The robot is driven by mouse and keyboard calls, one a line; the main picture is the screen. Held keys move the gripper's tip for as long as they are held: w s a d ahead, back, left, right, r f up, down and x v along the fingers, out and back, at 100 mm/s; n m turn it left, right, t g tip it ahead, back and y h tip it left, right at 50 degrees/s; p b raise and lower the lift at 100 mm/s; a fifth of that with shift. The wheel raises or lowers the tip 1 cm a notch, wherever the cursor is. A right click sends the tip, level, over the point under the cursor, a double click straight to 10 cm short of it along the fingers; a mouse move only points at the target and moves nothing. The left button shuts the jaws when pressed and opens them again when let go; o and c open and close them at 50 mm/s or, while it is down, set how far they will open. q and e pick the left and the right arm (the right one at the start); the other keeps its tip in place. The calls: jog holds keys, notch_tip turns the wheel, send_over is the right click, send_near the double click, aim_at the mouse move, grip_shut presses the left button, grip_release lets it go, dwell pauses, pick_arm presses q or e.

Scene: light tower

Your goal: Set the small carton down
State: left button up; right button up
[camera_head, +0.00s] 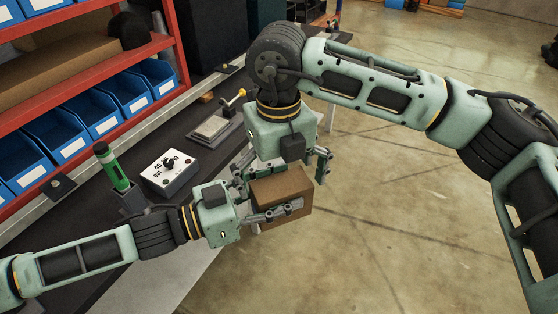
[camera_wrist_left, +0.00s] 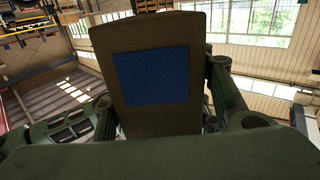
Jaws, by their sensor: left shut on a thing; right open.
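The small carton (camera_head: 281,193) is a brown box held off the edge of the dark workbench in the head view. My left gripper (camera_head: 275,212) comes in from the left and is shut on it. In the left wrist view the carton (camera_wrist_left: 128,120) stands between the fingers and shows a blue square on one face. My right gripper (camera_head: 285,172) hangs open just behind and above the carton, with its fingers partly hidden. I cannot tell whether it touches the carton.
The dark workbench (camera_head: 90,215) holds a white control box (camera_head: 169,173), a green cylinder (camera_head: 112,167) in a holder and a grey plate device (camera_head: 214,124). A red shelf with blue bins (camera_head: 88,110) stands behind. Open concrete floor (camera_head: 390,220) lies right of the bench.

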notch_tip(320, 180, down, 6)
dwell(0.4)
pick_arm(q)
jog(key=shift+r, duration=0.1)
pick_arm(e)
jog(key=c, duration=1.1)
pick_arm(q)
jog(key=o, duration=1.3)
jog(key=shift+o, duration=0.2)
